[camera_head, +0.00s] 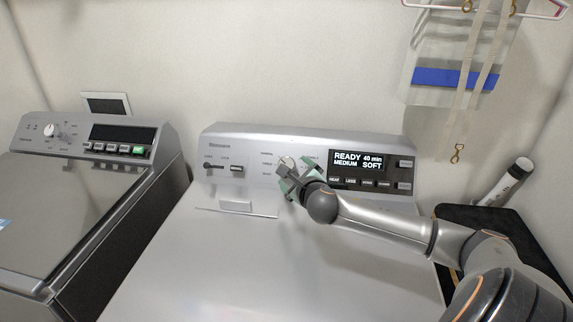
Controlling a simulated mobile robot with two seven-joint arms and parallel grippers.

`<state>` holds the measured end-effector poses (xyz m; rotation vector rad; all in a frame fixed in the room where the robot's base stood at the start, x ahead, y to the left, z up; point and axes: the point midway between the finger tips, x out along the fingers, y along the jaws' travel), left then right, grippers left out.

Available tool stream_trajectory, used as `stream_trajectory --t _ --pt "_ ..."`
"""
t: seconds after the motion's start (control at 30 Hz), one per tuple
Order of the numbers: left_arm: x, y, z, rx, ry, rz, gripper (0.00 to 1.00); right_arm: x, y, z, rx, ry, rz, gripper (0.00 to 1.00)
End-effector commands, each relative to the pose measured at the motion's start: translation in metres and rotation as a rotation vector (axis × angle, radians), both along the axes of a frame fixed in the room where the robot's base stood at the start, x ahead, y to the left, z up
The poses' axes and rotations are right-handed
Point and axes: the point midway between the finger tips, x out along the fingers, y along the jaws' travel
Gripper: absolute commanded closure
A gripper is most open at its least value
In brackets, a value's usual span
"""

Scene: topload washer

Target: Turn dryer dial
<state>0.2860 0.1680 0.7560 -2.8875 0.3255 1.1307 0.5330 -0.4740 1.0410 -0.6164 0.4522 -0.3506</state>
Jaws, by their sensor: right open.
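The dryer (180,270) is the silver machine in the middle, with a raised control panel (250,135) at its back. Its dial (287,162) is on the panel, left of the display, and is partly hidden by my right gripper. My right gripper (287,179) has greenish fingers and reaches in from the right. It is open at the dial; I cannot tell whether the fingers touch it. The display (358,161) reads READY, 40 min, MEDIUM, SOFT. My left gripper is not in view.
A topload washer (70,190) with its own knob (50,130) stands at the left. A hanger with straps (470,80) hangs at the upper right. A white tube (508,180) leans by a black surface at the right.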

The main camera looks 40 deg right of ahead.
Motion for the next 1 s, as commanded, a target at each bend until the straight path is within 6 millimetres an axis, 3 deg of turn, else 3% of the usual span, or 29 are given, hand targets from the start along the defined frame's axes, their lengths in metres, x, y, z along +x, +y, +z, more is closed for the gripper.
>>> stream_trajectory --t 0.5,1.0 --pt "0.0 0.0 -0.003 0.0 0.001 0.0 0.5 0.062 -0.032 -0.022 0.003 0.0 -0.001 0.05" --pt "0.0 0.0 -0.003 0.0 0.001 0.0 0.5 0.072 -0.037 -0.026 0.0 0.001 0.002 0.05"
